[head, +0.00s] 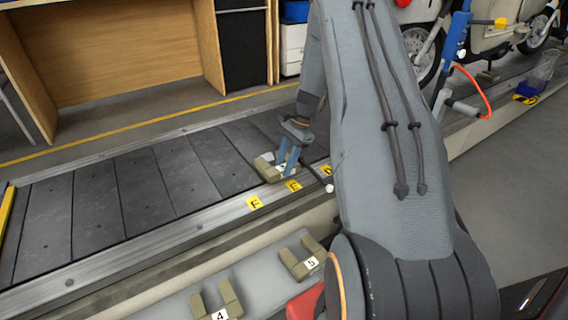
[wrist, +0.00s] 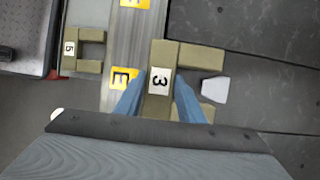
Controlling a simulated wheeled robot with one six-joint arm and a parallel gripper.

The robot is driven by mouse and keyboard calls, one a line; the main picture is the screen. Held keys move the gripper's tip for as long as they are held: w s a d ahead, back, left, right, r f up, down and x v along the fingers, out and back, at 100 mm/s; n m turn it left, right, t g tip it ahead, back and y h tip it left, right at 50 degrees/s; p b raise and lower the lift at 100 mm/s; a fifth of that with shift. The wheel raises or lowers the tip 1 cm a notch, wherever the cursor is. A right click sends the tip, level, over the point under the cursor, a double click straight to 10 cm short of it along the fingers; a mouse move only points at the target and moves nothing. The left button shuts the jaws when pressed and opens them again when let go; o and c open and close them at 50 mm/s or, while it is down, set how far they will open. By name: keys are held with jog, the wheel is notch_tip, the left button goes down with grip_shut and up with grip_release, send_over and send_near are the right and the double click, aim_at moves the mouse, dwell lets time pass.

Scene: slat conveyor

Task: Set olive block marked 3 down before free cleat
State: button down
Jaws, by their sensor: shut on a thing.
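The olive block marked 3 (wrist: 200,55) is U-shaped, its open side to the right in the wrist view. In the head view the block (head: 268,172) is at the near edge of the belt, partly hidden by the fingers. My gripper (wrist: 160,92) has its blue fingers shut on the block's back, either side of the label. In the head view my gripper (head: 287,160) points down at the belt. A pale cleat (wrist: 215,90) lies at the block's open side, between the lines of its two arms. Whether the block touches the slats I cannot tell.
Yellow tag E (head: 293,185) is on the belt's metal rail beside the block, with tag F (head: 254,202) to its left. Olive blocks marked 5 (head: 293,264) and 4 (head: 232,298) lie on the near ledge. The slats to the left (head: 145,180) are clear.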

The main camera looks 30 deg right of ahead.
jog(key=c, duration=1.1)
grip_release()
jog(key=shift+f, duration=0.1)
